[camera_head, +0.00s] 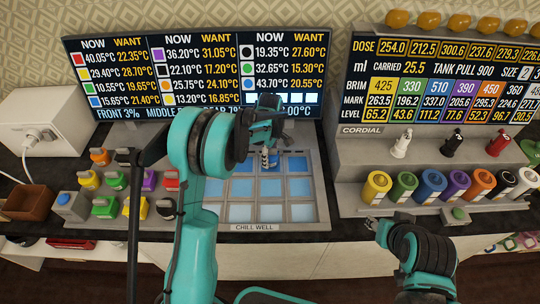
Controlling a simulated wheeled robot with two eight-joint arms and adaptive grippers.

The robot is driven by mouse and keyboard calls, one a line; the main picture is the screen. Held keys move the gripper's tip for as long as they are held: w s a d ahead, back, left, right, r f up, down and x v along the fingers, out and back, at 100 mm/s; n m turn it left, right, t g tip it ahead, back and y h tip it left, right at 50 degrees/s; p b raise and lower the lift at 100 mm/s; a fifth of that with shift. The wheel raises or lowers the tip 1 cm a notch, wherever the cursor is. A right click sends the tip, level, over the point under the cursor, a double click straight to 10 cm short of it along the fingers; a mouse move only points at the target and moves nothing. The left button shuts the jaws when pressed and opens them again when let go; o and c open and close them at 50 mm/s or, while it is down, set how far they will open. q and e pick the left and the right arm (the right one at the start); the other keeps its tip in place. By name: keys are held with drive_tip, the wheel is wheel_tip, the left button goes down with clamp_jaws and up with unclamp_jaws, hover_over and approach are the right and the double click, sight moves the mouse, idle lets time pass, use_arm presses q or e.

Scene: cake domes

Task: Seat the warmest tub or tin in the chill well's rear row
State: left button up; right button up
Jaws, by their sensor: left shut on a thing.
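The chill well (318,185) is a grey tray with pale blue square cells in rows. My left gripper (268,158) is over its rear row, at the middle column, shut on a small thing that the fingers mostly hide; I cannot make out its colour. The middle and front rows look empty.
A wooden box (29,202) and a grey box with a blue button (71,206) stand at the left. A cordial station (430,160) with several coloured canisters fills the right. My left arm crosses in front of the well's left side and some tubs.

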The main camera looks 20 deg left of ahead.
use_arm(q)
drive_tip(key=shift+f+b, duration=0.45)
drive_tip(key=shift+f, duration=0.1)
drive_tip(key=o, duration=1.4)
